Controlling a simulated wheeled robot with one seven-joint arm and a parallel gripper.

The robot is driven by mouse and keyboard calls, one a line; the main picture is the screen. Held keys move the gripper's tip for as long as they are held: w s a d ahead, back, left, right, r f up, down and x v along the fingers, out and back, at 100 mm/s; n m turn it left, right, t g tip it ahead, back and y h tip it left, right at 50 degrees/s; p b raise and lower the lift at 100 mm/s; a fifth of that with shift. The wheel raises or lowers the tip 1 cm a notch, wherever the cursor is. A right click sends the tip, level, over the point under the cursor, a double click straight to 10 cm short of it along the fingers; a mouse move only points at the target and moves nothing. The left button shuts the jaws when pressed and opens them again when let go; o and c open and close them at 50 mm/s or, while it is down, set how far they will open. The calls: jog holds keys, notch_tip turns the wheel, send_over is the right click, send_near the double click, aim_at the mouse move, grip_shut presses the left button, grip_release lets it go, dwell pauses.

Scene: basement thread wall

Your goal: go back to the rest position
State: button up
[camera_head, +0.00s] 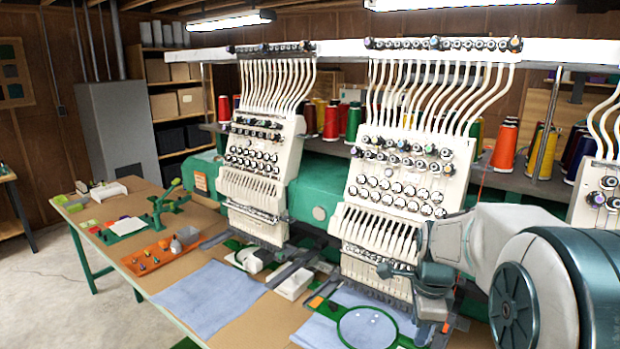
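My arm reaches in from the right edge, its large joint filling the lower right corner. Its far end, with my gripper (432,322), hangs in front of the nearer embroidery head (385,215). The gripper points down over the table, just right of a green embroidery hoop (367,328) that lies near a blue cloth. The fingers are small and dark against the machine, so I cannot tell whether they are open or shut, touch the hoop, or hold anything.
A second embroidery head (262,150) stands farther left. The table (135,262) carries a flat blue cloth (208,298), an orange tray (158,252) with small parts and a green clamp-like tool (160,205). Thread cones (507,145) stand behind. Open floor lies at left.

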jog(key=s+a+n+t+b, duration=0.1)
jog(key=s+a+n, duration=0.2)
jog(key=s+n, duration=0.5)
jog(key=s+a+n+t+b, duration=0.1)
jog(key=s+a+n, duration=0.3)
jog(key=s+n, duration=0.5)
jog(key=shift+s+r+n+t+b, duration=0.35)
jog(key=shift+n+b, duration=0.35)
jog(key=shift+n, duration=0.9)
jog(key=shift+w+f, duration=0.1)
